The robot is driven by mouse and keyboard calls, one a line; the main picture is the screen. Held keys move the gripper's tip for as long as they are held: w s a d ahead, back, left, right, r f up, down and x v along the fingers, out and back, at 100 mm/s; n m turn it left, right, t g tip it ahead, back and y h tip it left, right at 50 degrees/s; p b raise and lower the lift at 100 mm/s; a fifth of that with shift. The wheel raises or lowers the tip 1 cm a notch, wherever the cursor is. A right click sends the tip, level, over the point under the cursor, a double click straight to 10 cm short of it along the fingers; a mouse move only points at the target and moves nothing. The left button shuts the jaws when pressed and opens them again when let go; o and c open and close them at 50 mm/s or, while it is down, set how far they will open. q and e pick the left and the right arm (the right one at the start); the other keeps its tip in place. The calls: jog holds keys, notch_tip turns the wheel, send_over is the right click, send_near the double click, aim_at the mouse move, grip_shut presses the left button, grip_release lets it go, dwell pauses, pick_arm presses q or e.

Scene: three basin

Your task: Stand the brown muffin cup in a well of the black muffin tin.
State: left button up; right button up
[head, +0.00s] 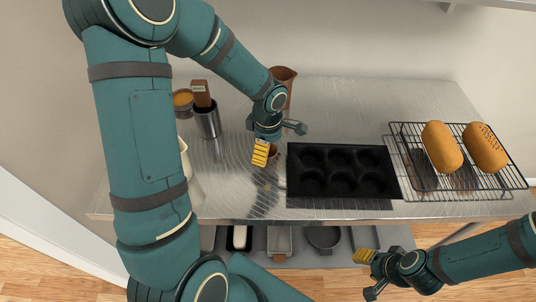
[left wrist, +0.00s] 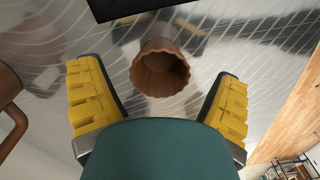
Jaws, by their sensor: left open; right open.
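The brown muffin cup (left wrist: 160,72) is fluted and empty on the metal counter. In the left wrist view its mouth faces my camera; I cannot tell whether it stands upright. In the head view the cup (head: 273,152) is partly hidden by my left gripper (head: 279,143), just left of the tin. My left gripper (left wrist: 158,105) is open, with a yellow-padded finger on each side of the cup, apart from it. The black muffin tin (head: 291,172) has several empty wells; its edge shows in the left wrist view (left wrist: 125,8). My right gripper (head: 368,274) is open and empty, in front of the counter.
A wire rack (head: 514,183) with two loaves (head: 441,147) stands right of the tin. A metal canister (head: 208,123) with a brown-handled tool, a jar (head: 183,104) and a brown jug (head: 286,76) stand on the left and at the back. A lower shelf (head: 380,240) holds pans.

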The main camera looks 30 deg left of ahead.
pick_arm(q)
jog(key=c, duration=1)
